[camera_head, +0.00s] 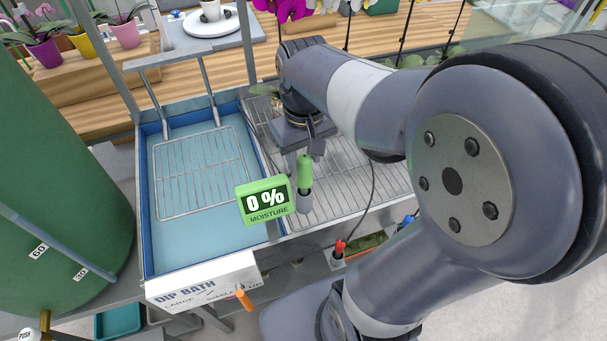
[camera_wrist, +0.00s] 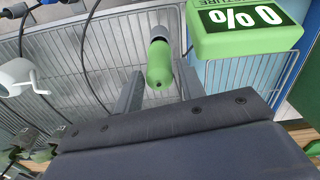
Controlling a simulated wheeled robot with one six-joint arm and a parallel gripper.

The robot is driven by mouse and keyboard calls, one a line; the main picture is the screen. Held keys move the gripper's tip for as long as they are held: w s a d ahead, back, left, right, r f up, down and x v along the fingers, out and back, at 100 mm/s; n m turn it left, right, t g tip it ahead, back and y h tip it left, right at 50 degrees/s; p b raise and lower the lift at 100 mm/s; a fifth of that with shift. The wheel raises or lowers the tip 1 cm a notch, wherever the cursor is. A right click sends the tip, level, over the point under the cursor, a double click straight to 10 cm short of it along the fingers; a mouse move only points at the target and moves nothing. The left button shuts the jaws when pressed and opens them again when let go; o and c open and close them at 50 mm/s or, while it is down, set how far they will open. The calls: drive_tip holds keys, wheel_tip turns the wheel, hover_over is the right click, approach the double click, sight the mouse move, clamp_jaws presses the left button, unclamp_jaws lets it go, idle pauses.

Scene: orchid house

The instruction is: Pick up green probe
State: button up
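The green probe (camera_head: 304,172) has a rounded green handle and stands upright in a grey holder, beside a green meter box (camera_head: 265,201) reading "0% MOISTURE". In the wrist view the probe's handle (camera_wrist: 159,66) lies between the two fingers of my gripper (camera_wrist: 157,76), with a gap visible on each side. My gripper (camera_head: 302,150) points down over the handle in the head view. It is open and holds nothing. The meter box (camera_wrist: 242,28) is at the upper right of the wrist view. The probe's lower end is hidden in the holder.
A blue dip bath (camera_head: 195,245) with a wire rack lies left of the probe. A wire-mesh bench (camera_head: 345,185) lies behind and right. A green tank (camera_head: 60,200) stands at far left.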

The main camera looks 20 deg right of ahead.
sight(304, 168)
wheel_tip(304, 168, down, 4)
drive_tip(key=shift+w+f, duration=0.1)
drive_tip(key=shift+w, duration=0.05)
drive_tip(key=shift+c, duration=0.4)
drive_tip(key=c, duration=0.7)
